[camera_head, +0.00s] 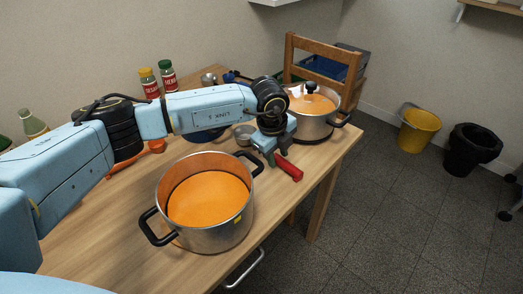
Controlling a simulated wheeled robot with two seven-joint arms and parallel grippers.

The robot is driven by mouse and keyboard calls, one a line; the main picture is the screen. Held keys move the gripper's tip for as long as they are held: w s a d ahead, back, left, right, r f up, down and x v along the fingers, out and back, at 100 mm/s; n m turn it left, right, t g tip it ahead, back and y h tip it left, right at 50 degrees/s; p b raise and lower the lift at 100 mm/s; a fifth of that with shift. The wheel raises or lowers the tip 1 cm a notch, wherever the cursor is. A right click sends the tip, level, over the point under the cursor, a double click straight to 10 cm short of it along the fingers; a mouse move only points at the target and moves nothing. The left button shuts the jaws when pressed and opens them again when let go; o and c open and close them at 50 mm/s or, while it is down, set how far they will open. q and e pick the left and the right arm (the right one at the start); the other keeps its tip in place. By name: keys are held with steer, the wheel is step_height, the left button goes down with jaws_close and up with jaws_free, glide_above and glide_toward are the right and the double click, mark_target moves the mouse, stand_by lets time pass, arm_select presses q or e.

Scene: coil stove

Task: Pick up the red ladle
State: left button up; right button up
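An orange-red ladle-shaped utensil (155,146) lies on the wooden table at the left, partly behind my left arm, its handle running down to the left. A thick red handle (289,169) shows at the table's right edge. A small metal bowl (243,135) is near it; I cannot tell whether the two are joined. My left gripper (273,155) points down just behind the red handle, close to it. Its fingertips are small and partly hidden, so I cannot tell whether it grips anything. My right gripper is not in view.
A large pot (230,232) with orange contents stands in front of the gripper. A lidded pot (318,128) stands behind it at the right. Two spice jars (159,79) stand at the back. A wooden chair (318,50) is beyond the table; yellow (418,130) and black bins are on the floor.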

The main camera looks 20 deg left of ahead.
arm_select(q)
steer(key=shift+w+f, duration=0.1)
steer(key=shift+f, duration=0.35)
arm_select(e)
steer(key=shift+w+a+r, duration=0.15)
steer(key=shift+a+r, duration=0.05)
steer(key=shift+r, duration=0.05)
arm_select(q)
jaws_close()
steer(key=shift+r, duration=0.1)
